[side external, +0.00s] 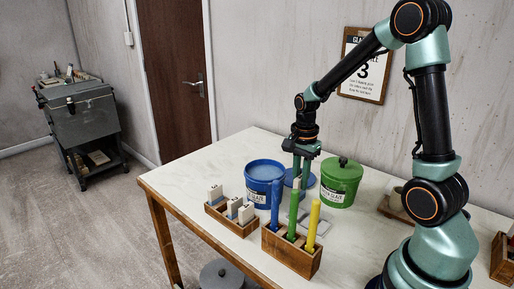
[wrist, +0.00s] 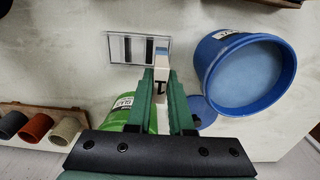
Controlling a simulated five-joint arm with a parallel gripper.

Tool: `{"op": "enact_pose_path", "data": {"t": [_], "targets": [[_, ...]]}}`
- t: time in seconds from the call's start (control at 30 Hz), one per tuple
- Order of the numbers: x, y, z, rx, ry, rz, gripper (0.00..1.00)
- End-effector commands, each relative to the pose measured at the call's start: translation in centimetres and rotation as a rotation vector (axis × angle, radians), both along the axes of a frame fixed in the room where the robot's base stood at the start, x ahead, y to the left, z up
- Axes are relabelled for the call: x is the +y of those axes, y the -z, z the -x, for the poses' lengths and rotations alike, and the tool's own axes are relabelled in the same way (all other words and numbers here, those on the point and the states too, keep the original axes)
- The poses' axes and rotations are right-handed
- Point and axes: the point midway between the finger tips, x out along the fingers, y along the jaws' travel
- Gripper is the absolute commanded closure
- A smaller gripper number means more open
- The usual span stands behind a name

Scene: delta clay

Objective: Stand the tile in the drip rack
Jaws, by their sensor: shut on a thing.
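My gripper (side external: 301,168) is shut on a white tile, above the table between the blue and green buckets. In the wrist view the gripper (wrist: 161,95) grips the tile (wrist: 161,68), which has a blue end and a dark mark like a 1. The drip rack appears to be the grey metal frame with dark slots (wrist: 112,48) in the wrist view. The tile's blue end overlaps the frame's right part in that picture; I cannot tell whether they touch. In the side view, part of a grey frame (side external: 320,224) shows behind the coloured sticks.
An open blue glaze bucket (side external: 265,170) and a lidded green bucket (side external: 341,183) flank my gripper. A blue lid (wrist: 203,112) lies near. A wooden rack (side external: 245,229) holds white tiles. A wooden block (side external: 288,257) holds blue, green and yellow upright sticks. Table's left side is clear.

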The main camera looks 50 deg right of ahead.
Motion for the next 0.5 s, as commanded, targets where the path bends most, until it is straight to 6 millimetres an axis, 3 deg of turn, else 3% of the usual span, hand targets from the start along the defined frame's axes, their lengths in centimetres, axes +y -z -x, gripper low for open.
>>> {"op": "enact_pose_path", "data": {"t": [0.5], "targets": [[0.00,0.55,0.00,0.001,0.000,0.000,1.00]]}}
